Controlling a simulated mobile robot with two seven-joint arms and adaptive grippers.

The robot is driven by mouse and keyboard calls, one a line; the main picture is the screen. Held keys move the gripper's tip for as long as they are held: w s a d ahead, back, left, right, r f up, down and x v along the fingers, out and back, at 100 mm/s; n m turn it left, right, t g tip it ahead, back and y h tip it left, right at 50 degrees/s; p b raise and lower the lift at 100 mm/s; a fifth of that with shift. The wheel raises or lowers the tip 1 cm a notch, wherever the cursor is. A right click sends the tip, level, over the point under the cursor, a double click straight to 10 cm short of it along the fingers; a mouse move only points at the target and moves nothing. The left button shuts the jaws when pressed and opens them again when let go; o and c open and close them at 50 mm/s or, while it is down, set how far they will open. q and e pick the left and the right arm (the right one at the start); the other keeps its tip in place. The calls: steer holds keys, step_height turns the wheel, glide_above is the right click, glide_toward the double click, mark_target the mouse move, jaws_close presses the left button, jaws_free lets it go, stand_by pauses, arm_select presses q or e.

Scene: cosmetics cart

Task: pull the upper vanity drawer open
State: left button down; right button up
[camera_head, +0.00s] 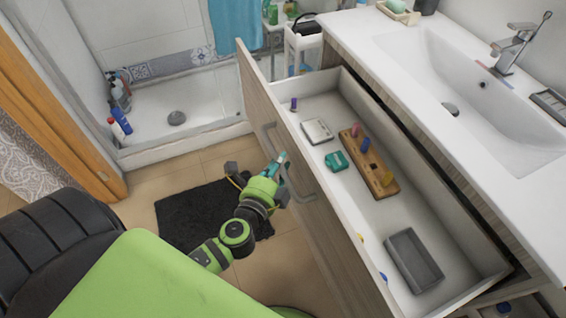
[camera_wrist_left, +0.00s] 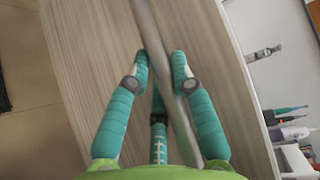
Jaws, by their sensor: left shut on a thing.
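The upper vanity drawer (camera_head: 345,215) stands far out from the vanity, its wood-grain front facing left and its white inside open to view. The front also fills the wrist view (camera_wrist_left: 90,50). Its grey bar handle (camera_head: 302,194) runs along the front and crosses the wrist view (camera_wrist_left: 152,35) from top to bottom. My left gripper (camera_head: 279,163) is at the handle, with its teal fingers shut around the bar in the wrist view (camera_wrist_left: 160,70). My right gripper is in neither view.
Inside the drawer are a wooden holder (camera_head: 376,181), a grey tray (camera_head: 401,240), a white box (camera_head: 317,131) and a teal item (camera_head: 337,161). The white basin top (camera_head: 405,45) is above. A dark mat (camera_head: 195,214) lies on the floor; a shower tray (camera_head: 170,142) is behind.

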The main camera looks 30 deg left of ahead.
arm_select(q)
steer(key=shift+s, duration=0.1)
stand_by(0.3)
steer(key=c, duration=1)
jaws_free()
steer(key=shift+c, duration=0.2)
steer(key=s+d+r, duration=0.1)
steer(key=s, duration=1)
steer(key=shift+s+d+r, duration=0.3)
steer(key=shift+s+r, duration=0.05)
steer(key=shift+s, duration=0.05)
steer(key=s+a+f+n+g, duration=0.1)
steer(key=s+f+n+g, duration=0.25)
steer(key=f, duration=0.95)
steer(key=s+a+f+n+g, duration=0.1)
steer(key=s+f+n+g, duration=0.2)
steer(key=f, duration=1.1)
steer(key=s+d+f+n+g+h, duration=0.2)
steer(key=s+f+n+g, duration=0.6)
steer(key=s+f, duration=0.9)
steer(key=shift+s+f+n+g, duration=0.25)
steer(key=shift+s+n+g, duration=0.1)
steer(key=shift+s+n, duration=0.15)
